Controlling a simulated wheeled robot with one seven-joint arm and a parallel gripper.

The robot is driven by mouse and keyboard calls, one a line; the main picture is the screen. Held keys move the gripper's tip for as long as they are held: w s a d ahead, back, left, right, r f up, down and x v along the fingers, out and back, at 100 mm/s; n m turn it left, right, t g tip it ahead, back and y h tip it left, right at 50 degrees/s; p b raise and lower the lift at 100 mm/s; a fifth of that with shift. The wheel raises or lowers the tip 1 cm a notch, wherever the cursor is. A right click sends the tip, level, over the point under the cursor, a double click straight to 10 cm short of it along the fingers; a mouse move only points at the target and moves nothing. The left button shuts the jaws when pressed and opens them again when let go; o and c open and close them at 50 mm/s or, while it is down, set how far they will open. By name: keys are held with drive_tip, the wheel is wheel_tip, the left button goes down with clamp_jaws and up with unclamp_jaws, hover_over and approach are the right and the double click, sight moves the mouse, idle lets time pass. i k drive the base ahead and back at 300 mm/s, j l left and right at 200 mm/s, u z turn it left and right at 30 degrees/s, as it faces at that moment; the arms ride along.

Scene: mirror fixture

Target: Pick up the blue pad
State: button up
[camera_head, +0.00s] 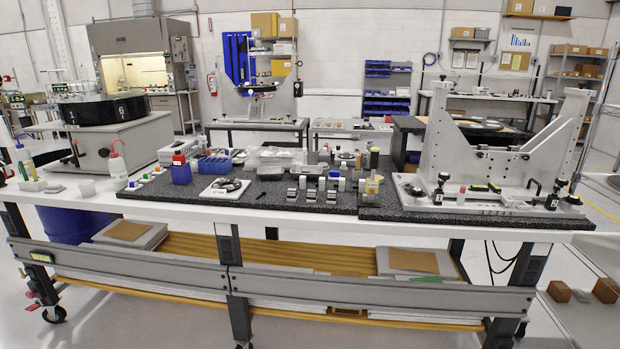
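No part of my gripper shows in the head view. I cannot tell for sure which thing is the blue pad. A small blue piece (133,185) lies on the white bench (92,197) at the left, in a row with other small coloured pieces. A blue box-like container (181,172) with a red top stands to its right, and a blue rack (215,166) stands beside that. These are too small to make out in detail.
A dark granite slab (270,203) covers the bench's middle and carries several small blocks. A grey metal mirror fixture (460,155) stands at the right. A white wash bottle (117,168) with a red top and a round polishing machine (105,130) are at the left.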

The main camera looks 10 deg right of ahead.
sight(335, 176)
drive_tip(key=i+l, duration=0.15)
drive_tip(key=i, duration=0.25)
drive_tip(key=i+l, duration=0.1)
drive_tip(key=i, duration=0.35)
drive_tip(key=i+l, duration=0.15)
drive_tip(key=i, duration=0.25)
drive_tip(key=j+u, duration=0.05)
